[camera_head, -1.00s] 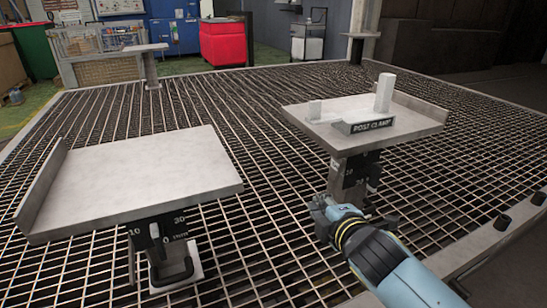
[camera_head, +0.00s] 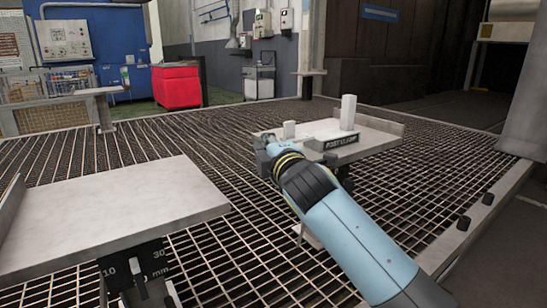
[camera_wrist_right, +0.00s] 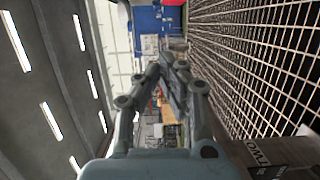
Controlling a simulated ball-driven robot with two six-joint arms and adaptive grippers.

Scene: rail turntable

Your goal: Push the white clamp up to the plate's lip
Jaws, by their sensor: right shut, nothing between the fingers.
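The white clamp (camera_head: 318,132), a pale piece with a dark lettered front face, lies on the right-hand plate (camera_head: 370,146). A tall white post stands at its right end and a small white block (camera_head: 289,129) at its left. The plate's raised lip (camera_head: 385,125) runs along its right edge. My right gripper (camera_head: 263,148) is at the plate's left front edge, left of the clamp; whether it touches anything is hidden by my wrist. In the right wrist view its fingers (camera_wrist_right: 170,72) meet with nothing between them. My left gripper is out of view.
A second plate (camera_head: 115,210) on a scaled post stands at the front left. A slatted metal floor (camera_head: 215,150) lies between. A red bin (camera_head: 177,87) and blue cabinet (camera_head: 105,45) stand far behind.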

